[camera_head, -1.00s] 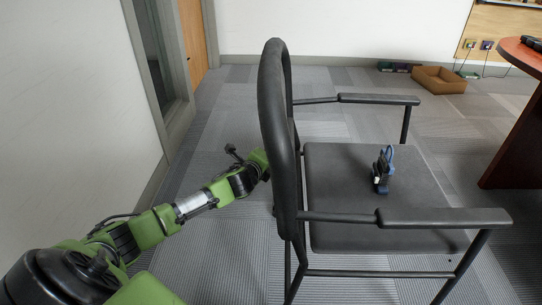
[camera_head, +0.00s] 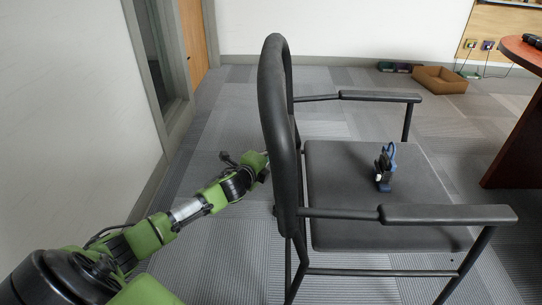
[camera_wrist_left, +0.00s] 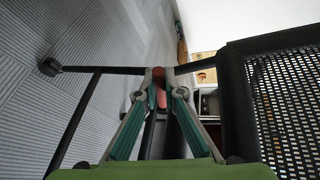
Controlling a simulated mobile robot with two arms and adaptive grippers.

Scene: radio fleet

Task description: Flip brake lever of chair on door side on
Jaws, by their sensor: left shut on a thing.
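The black chair (camera_head: 274,130) stands sideways in the middle of the head view, its back toward my left arm. In the left wrist view its mesh panel (camera_wrist_left: 285,95) fills the right side, with black frame bars around. My left gripper (camera_wrist_left: 160,84) reaches behind the chair back, so its tips are hidden in the head view. In the wrist view its fingers meet at a small reddish piece (camera_wrist_left: 158,72) by a black bar, apparently the brake lever. The gripper is shut on it. The lever's exact position is unclear. My right gripper is not in view.
A small blue-and-black device (camera_head: 385,168) stands on the chair seat. A wooden door (camera_head: 193,45) is at the back left beside the wall. A cardboard box (camera_head: 440,80) and a round-edged table (camera_head: 520,105) are at the right.

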